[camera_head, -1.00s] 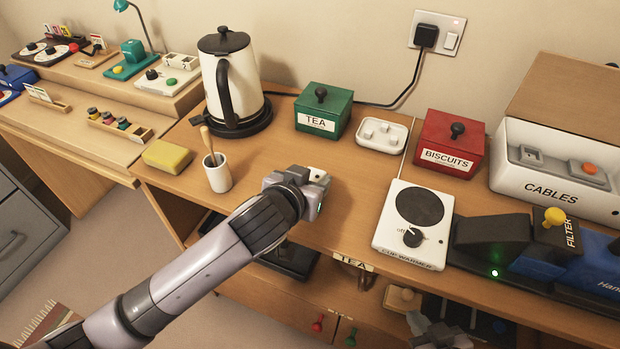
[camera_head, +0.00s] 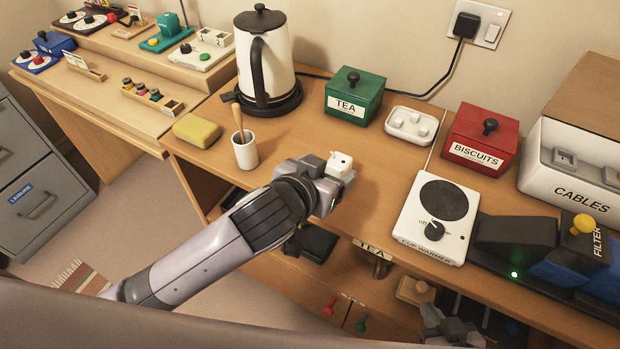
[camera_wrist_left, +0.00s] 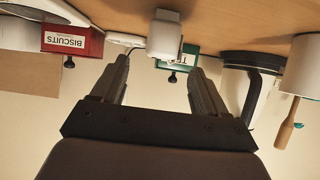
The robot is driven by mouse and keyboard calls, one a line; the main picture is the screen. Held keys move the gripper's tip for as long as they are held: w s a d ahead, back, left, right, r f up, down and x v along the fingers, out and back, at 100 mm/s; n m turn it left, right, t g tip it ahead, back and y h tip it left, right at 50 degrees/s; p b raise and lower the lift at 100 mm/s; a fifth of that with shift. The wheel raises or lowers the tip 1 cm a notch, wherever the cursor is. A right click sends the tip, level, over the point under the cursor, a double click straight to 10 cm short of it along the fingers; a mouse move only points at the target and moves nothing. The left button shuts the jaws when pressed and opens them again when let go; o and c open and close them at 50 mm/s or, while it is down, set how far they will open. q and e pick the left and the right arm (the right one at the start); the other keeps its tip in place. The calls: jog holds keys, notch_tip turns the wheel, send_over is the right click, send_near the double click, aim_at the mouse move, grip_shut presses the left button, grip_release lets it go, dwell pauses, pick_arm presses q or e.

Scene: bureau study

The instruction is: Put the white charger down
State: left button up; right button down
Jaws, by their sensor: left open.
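The white charger (camera_head: 340,161), a small white block, is on the wooden counter (camera_head: 300,135) in front of the green TEA box. It also shows in the left wrist view (camera_wrist_left: 164,36), where the picture is upside down and the charger meets the wood. My left gripper (camera_head: 334,182) is open around the near side of the charger. In the wrist view its fingers (camera_wrist_left: 158,68) are spread, with the charger beyond the tips and clear space between. My right gripper (camera_head: 447,328) shows only partly at the bottom right, below the counter edge; its jaws are unclear.
A white cup (camera_head: 245,152) with a wooden tool and a kettle (camera_head: 267,65) stand to the left. The TEA box (camera_head: 354,97), a white tray (camera_head: 410,127) and the red BISCUITS box (camera_head: 480,140) stand behind. The cup warmer (camera_head: 438,218) is at right.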

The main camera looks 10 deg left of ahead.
pick_arm(q)
jog(key=v, duration=0.7)
jog(key=s+a+f+n+y, duration=0.1)
jog(key=s+a+f, duration=0.4)
jog(key=a+f, duration=0.3)
jog(key=s+a+f+n+y, duration=0.1)
jog(key=s+a+f, duration=0.4)
jog(key=f, duration=0.9)
jog(key=a, duration=0.3)
jog(key=shift+s+f+g, duration=0.15)
jog(key=shift+s+g, duration=0.25)
